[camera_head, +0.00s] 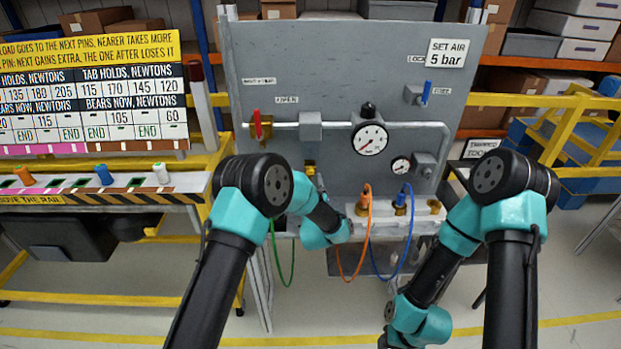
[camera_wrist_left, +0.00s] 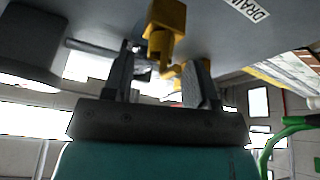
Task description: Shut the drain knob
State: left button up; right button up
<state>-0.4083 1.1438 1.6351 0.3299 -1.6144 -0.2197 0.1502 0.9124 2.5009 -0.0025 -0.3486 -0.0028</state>
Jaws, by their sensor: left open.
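The yellow drain fitting with its knob (camera_wrist_left: 166,22) hangs under the grey panel in the left wrist view, beside a white DRAIN label (camera_wrist_left: 247,9). In the head view a small part of the yellow drain fitting (camera_head: 310,167) shows just above my left arm. My left gripper (camera_wrist_left: 165,58) is open, its two fingers pointing up on either side of the fitting's lower end. From this angle I cannot tell whether a finger touches it. In the head view the left gripper is mostly hidden by its own arm. My right gripper is out of view; its arm reaches down at the lower right.
The grey panel (camera_head: 290,70) carries a large gauge (camera_head: 370,138), a red valve handle (camera_head: 257,124) and a blue one (camera_head: 424,98). Orange (camera_head: 366,230) and blue hoses (camera_head: 408,225) loop below it. A green hose (camera_wrist_left: 270,145) hangs right of the left gripper in the wrist view.

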pick_arm(q)
jog(key=shift+x, duration=1)
jog(key=c, duration=0.9)
